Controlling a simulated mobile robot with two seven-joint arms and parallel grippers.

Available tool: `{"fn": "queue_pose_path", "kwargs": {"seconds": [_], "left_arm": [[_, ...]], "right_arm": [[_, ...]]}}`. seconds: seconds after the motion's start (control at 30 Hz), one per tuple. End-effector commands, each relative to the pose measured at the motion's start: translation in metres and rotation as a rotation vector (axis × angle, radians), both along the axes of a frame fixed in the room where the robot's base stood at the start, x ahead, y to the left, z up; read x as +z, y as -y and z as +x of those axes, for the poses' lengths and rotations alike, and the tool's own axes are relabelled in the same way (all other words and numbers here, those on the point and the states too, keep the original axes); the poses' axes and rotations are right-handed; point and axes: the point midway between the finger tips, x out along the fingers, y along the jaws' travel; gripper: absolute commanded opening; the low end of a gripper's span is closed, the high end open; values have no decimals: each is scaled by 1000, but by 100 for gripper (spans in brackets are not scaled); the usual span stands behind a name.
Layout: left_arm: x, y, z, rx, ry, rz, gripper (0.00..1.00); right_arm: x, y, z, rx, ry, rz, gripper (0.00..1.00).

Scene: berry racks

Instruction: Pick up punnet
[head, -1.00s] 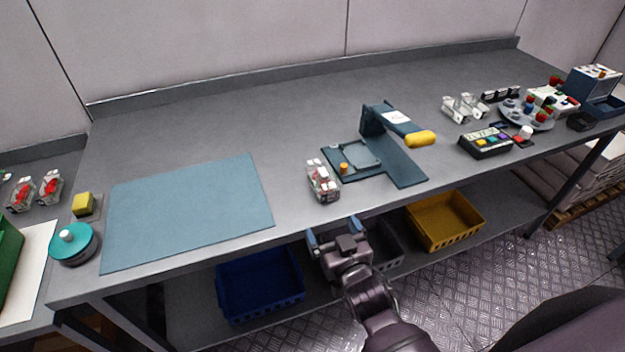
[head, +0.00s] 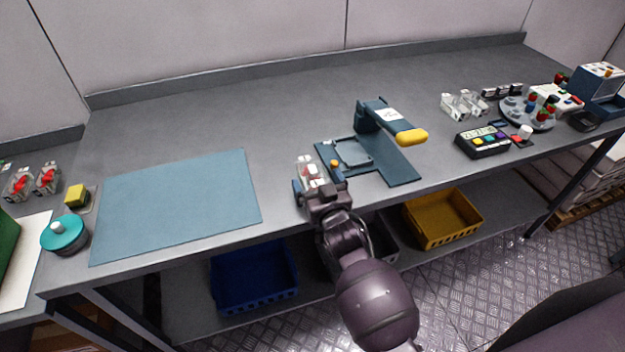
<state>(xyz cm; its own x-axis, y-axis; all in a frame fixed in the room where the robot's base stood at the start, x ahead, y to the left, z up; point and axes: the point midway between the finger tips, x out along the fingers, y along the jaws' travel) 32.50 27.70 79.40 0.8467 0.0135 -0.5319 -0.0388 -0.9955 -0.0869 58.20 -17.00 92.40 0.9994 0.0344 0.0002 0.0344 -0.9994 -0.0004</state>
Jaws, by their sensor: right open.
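A clear punnet (head: 309,168) with red and white contents stands near the front edge of the grey bench, just left of the blue press-like device. My right gripper (head: 318,183) is at the punnet, with its open fingers to the left and right of the punnet's near end. I cannot tell whether the fingers touch it. The gripper hides the punnet's near part. My left gripper is not in view.
The blue device (head: 405,166) with a yellow-ended lever stands close to the right. A blue mat (head: 178,205) lies to the left. A blue crate (head: 254,280) and a yellow crate (head: 443,217) sit on the lower shelf. The bench behind is clear.

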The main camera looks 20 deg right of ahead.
Motion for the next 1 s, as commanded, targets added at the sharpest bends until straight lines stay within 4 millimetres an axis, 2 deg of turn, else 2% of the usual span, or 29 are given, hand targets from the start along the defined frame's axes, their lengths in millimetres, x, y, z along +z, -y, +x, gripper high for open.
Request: {"fn": "queue_pose_path", "kwargs": {"seconds": [0.13,0.43,0.8,1.0], "left_arm": [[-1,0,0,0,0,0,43],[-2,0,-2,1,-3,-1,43],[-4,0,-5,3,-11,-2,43],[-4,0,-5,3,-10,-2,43]], "right_arm": [[-1,0,12,-1,-1,-1,94],[-1,0,15,-1,-1,0,92],[0,-1,15,0,0,0,37],[0,-1,15,0,0,0,37]]}}
